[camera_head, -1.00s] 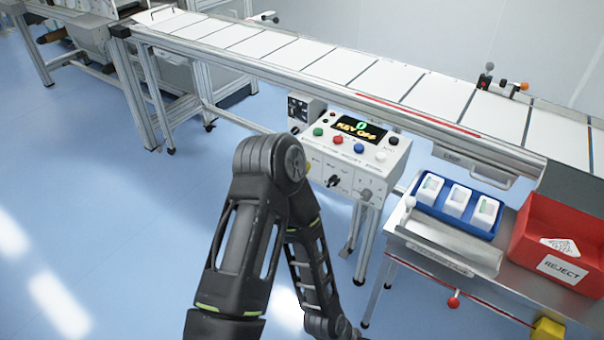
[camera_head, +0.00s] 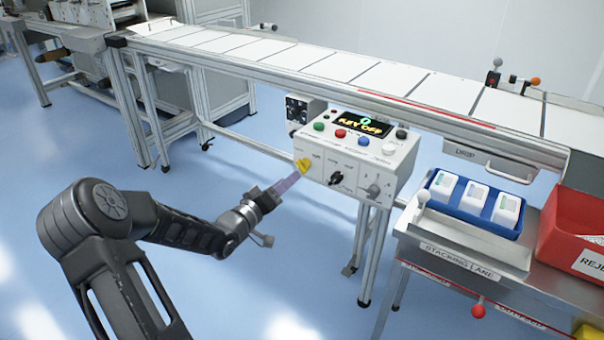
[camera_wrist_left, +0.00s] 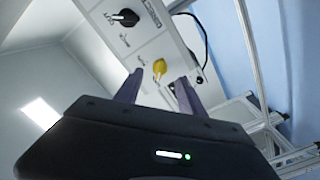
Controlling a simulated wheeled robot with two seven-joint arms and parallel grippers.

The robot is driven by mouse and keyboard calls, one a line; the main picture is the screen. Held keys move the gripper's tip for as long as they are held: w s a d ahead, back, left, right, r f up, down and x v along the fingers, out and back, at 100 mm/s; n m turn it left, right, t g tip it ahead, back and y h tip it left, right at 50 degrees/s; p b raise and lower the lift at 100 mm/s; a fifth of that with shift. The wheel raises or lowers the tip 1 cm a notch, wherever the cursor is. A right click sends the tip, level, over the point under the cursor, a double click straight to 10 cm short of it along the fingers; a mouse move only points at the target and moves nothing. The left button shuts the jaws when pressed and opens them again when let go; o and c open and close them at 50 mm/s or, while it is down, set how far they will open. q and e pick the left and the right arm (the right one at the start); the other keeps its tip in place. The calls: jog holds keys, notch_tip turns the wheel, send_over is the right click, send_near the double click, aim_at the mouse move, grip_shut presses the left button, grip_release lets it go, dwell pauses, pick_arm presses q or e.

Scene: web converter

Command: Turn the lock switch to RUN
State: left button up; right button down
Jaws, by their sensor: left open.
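The control box (camera_head: 358,158) hangs under the conveyor, and its display (camera_head: 362,125) reads "KEY OFF". A yellow switch (camera_head: 303,166) is at the left end of its lower front; I cannot read its label. A black knob (camera_head: 336,179) and a grey knob (camera_head: 373,190) are to its right. My left gripper (camera_head: 287,184) is open and empty, just short of the yellow switch. In the left wrist view, the yellow switch (camera_wrist_left: 159,68) shows beyond and between the fingertips (camera_wrist_left: 157,82), apparently not touched. A black knob (camera_wrist_left: 125,18) is farther up-left there. My right gripper is out of view.
Several coloured buttons, including a red one (camera_head: 340,134), line the box's top. The conveyor (camera_head: 320,68) runs above and behind. A stacking table with a blue tray (camera_head: 470,215) and a red bin (camera_head: 570,222) stands at the right. The floor below is open.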

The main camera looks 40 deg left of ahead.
aim_at(300, 170)
pick_arm(q)
jog(key=shift+w+b, duration=0.65)
jog(key=shift+w, duration=3.3)
jog(key=shift+c, duration=0.4)
jog(key=shift+f, duration=0.1)
grip_shut()
